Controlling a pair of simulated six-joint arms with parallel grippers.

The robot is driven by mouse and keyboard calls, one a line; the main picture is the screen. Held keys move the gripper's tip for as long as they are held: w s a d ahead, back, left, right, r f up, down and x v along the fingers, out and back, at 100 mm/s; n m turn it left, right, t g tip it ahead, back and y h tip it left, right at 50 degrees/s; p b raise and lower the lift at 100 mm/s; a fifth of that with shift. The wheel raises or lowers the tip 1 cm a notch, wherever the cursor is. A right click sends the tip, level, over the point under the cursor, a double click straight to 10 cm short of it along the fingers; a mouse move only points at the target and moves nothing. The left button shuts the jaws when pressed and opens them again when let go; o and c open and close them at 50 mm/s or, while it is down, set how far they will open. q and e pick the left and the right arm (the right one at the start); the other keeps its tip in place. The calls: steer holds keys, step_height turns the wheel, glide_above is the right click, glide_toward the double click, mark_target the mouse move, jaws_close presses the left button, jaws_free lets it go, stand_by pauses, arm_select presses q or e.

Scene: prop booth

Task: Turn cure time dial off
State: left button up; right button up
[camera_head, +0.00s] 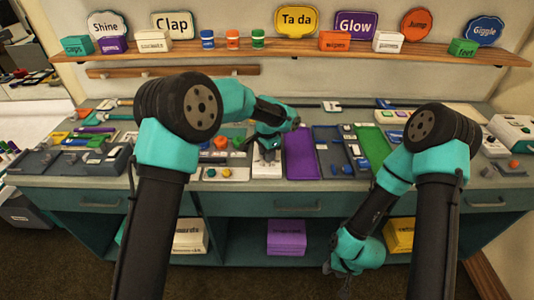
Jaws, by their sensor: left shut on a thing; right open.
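My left gripper (268,151) points down over a small white box (267,170) near the front of the bench, left of a purple mat. It is shut on a small part at the top of this box, which looks like the dial. The fingers hide most of that part, and I cannot read any label or the dial's setting. My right gripper (343,269) is open and empty, hanging low in front of the bench by the open lower shelf.
The bench is crowded. A purple mat (299,153) and a green mat (374,146) lie right of the white box. A panel with coloured knobs (220,174) is on its left. White devices (514,131) stand at the far right. A wooden shelf (330,50) runs behind.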

arm_select(q)
steer(key=shift+m, duration=0.9)
steer(key=o, duration=0.9)
steer(key=shift+r, duration=0.2)
step_height(320, 180, up, 17)
steer(key=shift+r, duration=0.1)
